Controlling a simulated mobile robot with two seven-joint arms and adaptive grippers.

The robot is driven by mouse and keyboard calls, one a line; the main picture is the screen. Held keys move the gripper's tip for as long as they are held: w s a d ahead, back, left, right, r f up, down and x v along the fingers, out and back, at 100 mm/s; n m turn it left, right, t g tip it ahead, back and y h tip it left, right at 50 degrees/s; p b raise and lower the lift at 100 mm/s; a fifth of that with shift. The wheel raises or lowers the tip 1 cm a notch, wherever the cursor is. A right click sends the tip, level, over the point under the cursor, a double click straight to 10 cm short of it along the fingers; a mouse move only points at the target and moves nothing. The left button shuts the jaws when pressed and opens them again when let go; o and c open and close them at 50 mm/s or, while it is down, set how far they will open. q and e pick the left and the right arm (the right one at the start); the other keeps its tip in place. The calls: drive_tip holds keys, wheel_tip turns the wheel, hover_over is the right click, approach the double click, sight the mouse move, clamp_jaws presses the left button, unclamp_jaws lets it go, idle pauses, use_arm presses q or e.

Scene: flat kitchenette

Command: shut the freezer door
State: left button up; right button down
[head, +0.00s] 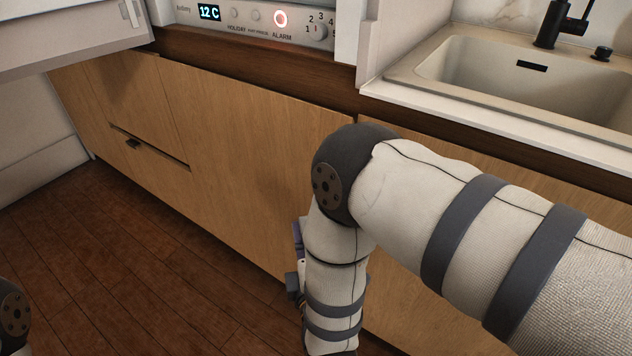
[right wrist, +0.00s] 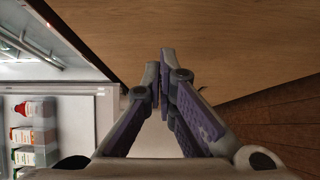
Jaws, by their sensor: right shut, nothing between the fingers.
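A white open door (head: 75,32) juts out at the upper left of the head view; only its lower part shows, and I cannot tell whether it is the freezer door. It hangs beside the appliance's control panel (head: 260,17). My right arm reaches down in front of the wooden cabinet fronts, and its gripper is mostly hidden behind the arm. In the right wrist view my right gripper (right wrist: 159,65) is shut and empty. White shelving with bottles (right wrist: 25,135) shows left of its fingers, apart from them. My left gripper is out of view.
Wooden cabinet fronts (head: 230,150) run below the counter, with a dark handle (head: 133,143) at the left. A sink (head: 510,75) with a black faucet (head: 552,22) is at the upper right. Dark wooden floor (head: 120,260) is clear at the lower left.

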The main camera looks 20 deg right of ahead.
drive_tip(key=w+d, duration=0.4)
drive_tip(key=w, duration=0.6)
drive_tip(key=shift+d+b, duration=0.25)
drive_tip(key=shift+b, duration=0.05)
drive_tip(key=shift+w, duration=0.1)
drive_tip(key=shift+w+d+y, duration=0.3)
drive_tip(key=shift+w+d, duration=0.1)
drive_tip(key=shift+d, duration=0.25)
